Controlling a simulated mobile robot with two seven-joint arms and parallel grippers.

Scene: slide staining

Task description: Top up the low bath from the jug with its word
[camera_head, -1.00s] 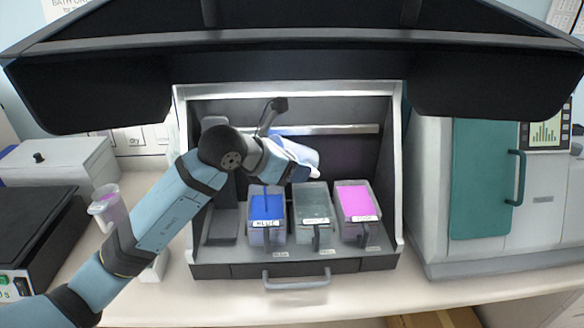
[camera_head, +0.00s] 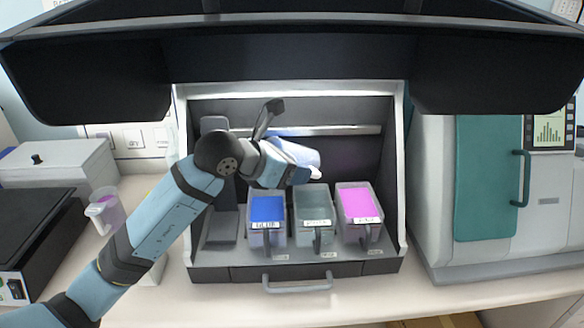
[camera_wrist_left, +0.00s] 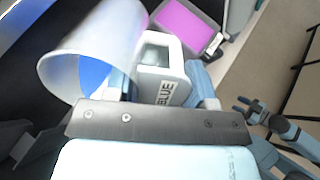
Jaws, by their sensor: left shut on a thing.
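My left gripper (camera_wrist_left: 160,88) is shut on the handle of a whitish, see-through jug (camera_head: 294,152). The jug is tilted, its mouth end toward the right, above the middle and right baths. In the left wrist view the jug (camera_wrist_left: 88,52) shows blue inside, and the handle label reads BLUE. No stream of liquid can be made out. Three baths stand in a row: a blue one (camera_head: 267,210), a grey, clear-looking one (camera_head: 313,208) in the middle and a pink one (camera_head: 357,202). My right gripper (camera_wrist_left: 243,107) shows small in the left wrist view, its fingers apart and empty.
The baths sit inside an open-fronted hood with side walls and a drawer handle (camera_head: 297,287) below. A second jug (camera_head: 106,212) with pinkish liquid stands left of the hood. A teal-doored cabinet (camera_head: 487,178) stands on the right. The dark canopy hangs low above.

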